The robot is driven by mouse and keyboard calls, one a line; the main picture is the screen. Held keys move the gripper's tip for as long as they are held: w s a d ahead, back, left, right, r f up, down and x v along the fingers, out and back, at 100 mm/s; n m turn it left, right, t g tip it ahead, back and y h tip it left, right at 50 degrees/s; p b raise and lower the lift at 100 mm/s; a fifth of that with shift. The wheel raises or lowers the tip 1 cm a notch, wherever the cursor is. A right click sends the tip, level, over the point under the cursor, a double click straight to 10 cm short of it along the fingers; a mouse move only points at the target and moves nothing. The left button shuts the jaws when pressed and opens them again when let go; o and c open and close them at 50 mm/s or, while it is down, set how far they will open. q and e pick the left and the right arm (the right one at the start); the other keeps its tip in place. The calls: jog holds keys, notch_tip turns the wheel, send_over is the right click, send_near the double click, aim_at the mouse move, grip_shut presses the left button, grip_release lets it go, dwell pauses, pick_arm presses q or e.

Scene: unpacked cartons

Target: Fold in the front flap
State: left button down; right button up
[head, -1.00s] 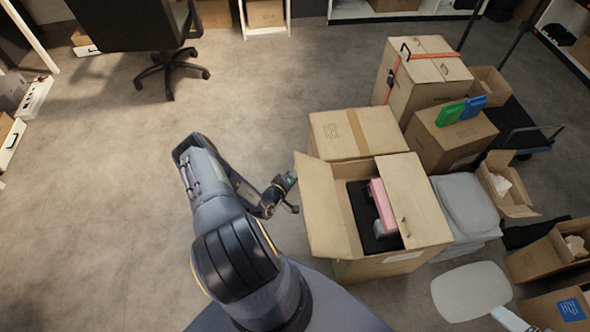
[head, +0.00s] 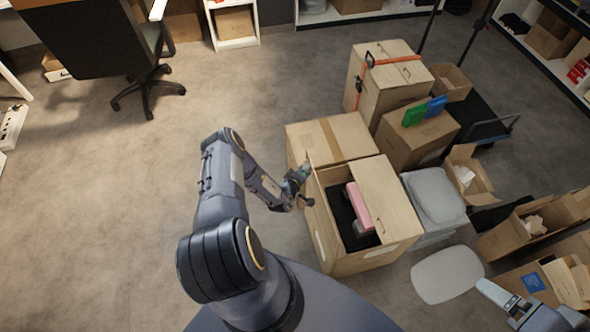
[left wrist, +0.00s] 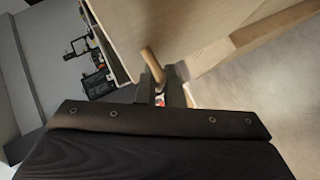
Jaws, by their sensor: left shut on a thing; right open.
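The open carton (head: 362,262) stands right of my left arm in the head view. Inside are a black item (head: 343,213) and a pink item (head: 359,205). Its flap on the picture's right (head: 388,196) lies inward over part of the opening. The flap on the picture's left (head: 321,213) now shows as a narrow, steep strip. My left gripper (head: 304,187) is at this flap's far end, shut on it; in the left wrist view the cardboard edge (left wrist: 152,65) sits at the fingers (left wrist: 160,92). My right gripper (head: 514,304) is open and empty at bottom right.
A closed taped carton (head: 330,140) stands directly behind the open one. Grey lidded bins (head: 435,200) stand close at its right. A strapped carton (head: 385,80) and another carton (head: 418,136) stand further back. The floor at left is clear up to an office chair (head: 90,50).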

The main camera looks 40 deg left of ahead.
pick_arm(q)
jog(key=shift+w+d+r+m+g+p, duration=0.25)
jog(key=shift+w+d+p, duration=0.1)
jog(key=shift+w+d, duration=0.15)
jog(key=shift+w+d+r+m+g+p, duration=0.15)
jog(key=shift+w+d+m+p, duration=0.15)
jog(key=shift+w, duration=0.3)
jog(key=c, duration=1.8)
grip_release()
jog(key=v, duration=0.8)
jog(key=shift+s+f, duration=0.1)
jog(key=shift+f, duration=0.1)
jog(key=shift+c, duration=0.6)
